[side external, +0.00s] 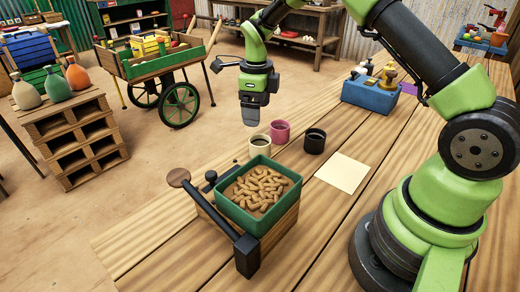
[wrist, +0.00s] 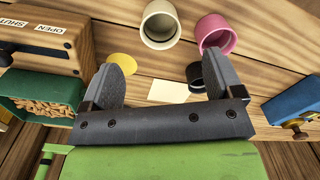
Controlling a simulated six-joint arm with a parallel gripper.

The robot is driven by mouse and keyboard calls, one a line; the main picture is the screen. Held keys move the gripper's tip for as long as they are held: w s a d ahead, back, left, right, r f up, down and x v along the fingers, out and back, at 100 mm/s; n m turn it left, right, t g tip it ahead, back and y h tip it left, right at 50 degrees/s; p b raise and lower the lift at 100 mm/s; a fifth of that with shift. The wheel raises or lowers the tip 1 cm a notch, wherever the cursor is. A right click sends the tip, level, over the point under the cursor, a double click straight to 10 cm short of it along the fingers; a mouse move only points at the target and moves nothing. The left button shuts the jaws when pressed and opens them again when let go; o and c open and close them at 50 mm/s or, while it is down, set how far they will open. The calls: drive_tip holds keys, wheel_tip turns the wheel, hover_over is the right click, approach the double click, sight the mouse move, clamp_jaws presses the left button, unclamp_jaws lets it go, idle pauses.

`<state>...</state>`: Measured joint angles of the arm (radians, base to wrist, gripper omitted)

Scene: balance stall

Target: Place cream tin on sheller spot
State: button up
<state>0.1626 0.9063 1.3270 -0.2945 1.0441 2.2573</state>
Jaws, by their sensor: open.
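The cream tin (side external: 260,144) stands upright on the bench beside the pink tin (side external: 280,131). In the wrist view the cream tin (wrist: 160,26) lies beyond the fingertips at the top. My gripper (side external: 251,116) is open, empty and above the tins, pointing down; its fingers (wrist: 166,70) are spread in the wrist view. The sheller (side external: 262,232) is a wooden box with a dark lever and a green tray of peanuts. A yellow round spot (wrist: 124,64) lies near the sheller (wrist: 92,45), partly behind a finger. I cannot make it out in the side view.
A black tin (side external: 314,141) stands right of the others. A pale square (side external: 343,172) lies on the bench (side external: 335,220). A blue crate (side external: 370,95) and a purple patch (side external: 408,88) are farther back. The sheller's lever sticks out. A cart and pallets stand off the bench.

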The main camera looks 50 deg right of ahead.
sight(257, 142)
wheel_tip(257, 142, down, 10)
drive_tip(key=shift+w+f, duration=0.1)
drive_tip(key=shift+f, duration=0.1)
idle(0.3)
drive_tip(key=shift+c, duration=0.4)
drive_tip(key=c, duration=1)
drive_tip(key=shift+r, duration=0.15)
